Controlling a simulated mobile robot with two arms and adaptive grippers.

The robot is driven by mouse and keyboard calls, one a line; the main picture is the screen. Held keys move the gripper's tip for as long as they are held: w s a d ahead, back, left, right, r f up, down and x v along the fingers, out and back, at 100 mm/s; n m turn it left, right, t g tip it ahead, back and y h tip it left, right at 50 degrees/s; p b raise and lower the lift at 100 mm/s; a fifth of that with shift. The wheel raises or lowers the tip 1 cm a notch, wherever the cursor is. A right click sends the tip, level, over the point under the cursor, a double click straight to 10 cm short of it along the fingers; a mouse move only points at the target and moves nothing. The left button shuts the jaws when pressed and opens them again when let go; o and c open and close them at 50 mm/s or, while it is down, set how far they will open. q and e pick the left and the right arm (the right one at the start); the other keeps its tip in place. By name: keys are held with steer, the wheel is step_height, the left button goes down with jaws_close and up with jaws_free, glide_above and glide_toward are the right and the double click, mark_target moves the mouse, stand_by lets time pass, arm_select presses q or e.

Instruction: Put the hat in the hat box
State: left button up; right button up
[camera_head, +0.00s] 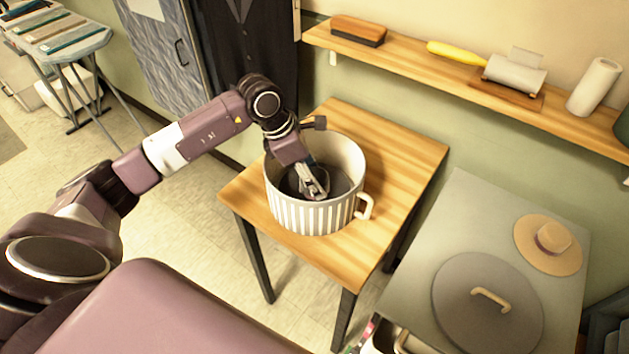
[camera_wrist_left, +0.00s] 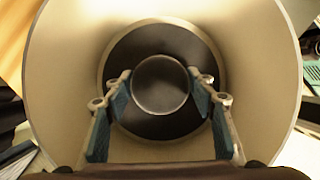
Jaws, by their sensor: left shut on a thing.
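The striped, cream-coloured round hat box (camera_head: 312,211) stands open on the wooden table, with a handle on its right side. My left gripper (camera_head: 316,190) reaches down inside it. The dark hat (camera_head: 341,181) is in the box, partly hidden by my gripper. In the left wrist view, the fingers (camera_wrist_left: 160,92) are shut on the round crown of the hat (camera_wrist_left: 160,80), and its brim spreads out below, within the box wall (camera_wrist_left: 262,60). I cannot tell whether the brim touches the bottom. My right gripper is not in view.
A grey table (camera_head: 420,262) at the right holds a round grey lid (camera_head: 470,320) with a handle and a straw hat (camera_head: 535,262). A wall shelf (camera_head: 420,73) behind carries a brush (camera_head: 358,31) and rollers. The wooden table (camera_head: 385,150) is clear around the box.

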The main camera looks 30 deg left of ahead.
arm_select(q)
steer(key=shift+f, duration=1.1)
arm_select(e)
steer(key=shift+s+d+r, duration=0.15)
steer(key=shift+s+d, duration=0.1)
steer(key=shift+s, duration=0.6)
arm_select(q)
steer(key=o, duration=0.7)
steer(key=shift+f, duration=0.2)
steer(key=o, duration=0.5)
steer(key=shift+c, duration=0.2)
steer(key=shift+r, duration=0.1)
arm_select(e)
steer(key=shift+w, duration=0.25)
